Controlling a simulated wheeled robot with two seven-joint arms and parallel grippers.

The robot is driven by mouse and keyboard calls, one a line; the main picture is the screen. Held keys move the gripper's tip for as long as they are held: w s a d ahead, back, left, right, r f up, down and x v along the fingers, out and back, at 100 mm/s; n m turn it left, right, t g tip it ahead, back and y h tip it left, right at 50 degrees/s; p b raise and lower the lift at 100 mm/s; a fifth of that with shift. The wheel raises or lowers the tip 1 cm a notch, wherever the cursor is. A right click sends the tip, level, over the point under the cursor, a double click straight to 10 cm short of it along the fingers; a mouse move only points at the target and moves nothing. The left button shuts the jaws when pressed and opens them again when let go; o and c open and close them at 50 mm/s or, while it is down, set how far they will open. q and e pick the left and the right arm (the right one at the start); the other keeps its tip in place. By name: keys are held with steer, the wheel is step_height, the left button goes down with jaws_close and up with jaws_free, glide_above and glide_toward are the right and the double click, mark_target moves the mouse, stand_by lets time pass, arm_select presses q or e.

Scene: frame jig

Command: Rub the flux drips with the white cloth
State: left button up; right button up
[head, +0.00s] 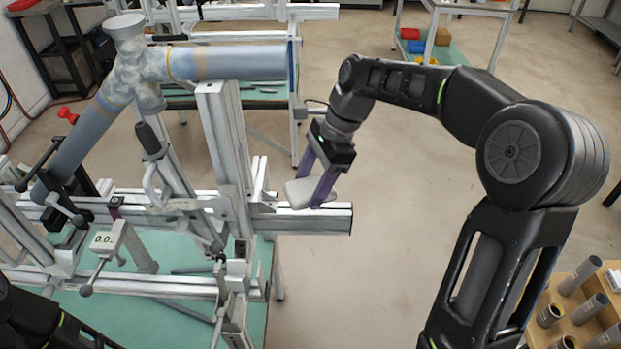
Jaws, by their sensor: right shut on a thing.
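My right gripper (310,191) has purple fingers and points down. It is shut on the white cloth (296,193), a pale folded pad between its fingertips. The cloth is at the horizontal aluminium rail (332,217) near its right end. I cannot tell whether it touches the rail. I cannot make out any flux drips; the cloth and fingers hide part of the rail. Only a black part of my left arm shows at the bottom left corner, and its gripper is out of the picture.
A grey tube frame (222,63) with a lumpy joint is held in the jig. Clamps and a small gauge (104,241) stand at the left over a green surface. A wooden rack (562,300) with several short tubes is at the lower right. The floor between is clear.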

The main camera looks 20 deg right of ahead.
steer(key=b, duration=0.3)
glide_above(310, 215)
steer(key=shift+d+f, duration=0.1)
steer(key=shift+f, duration=2.2)
steer(key=shift+f+b, duration=0.4)
steer(key=shift+f, duration=0.55)
steer(key=shift+r, duration=0.1)
steer(key=shift+w+d+r+p, duration=0.1)
steer(key=shift+w+d+p, duration=0.15)
steer(key=shift+w+p, duration=0.35)
steer(key=shift+w+d+p, duration=0.35)
steer(key=shift+w+p, duration=0.25)
steer(key=shift+w, duration=0.1)
steer(key=shift+w+d, duration=0.25)
steer(key=shift+w, duration=0.2)
steer(key=shift+f+p, duration=0.25)
steer(key=shift+p, duration=0.05)
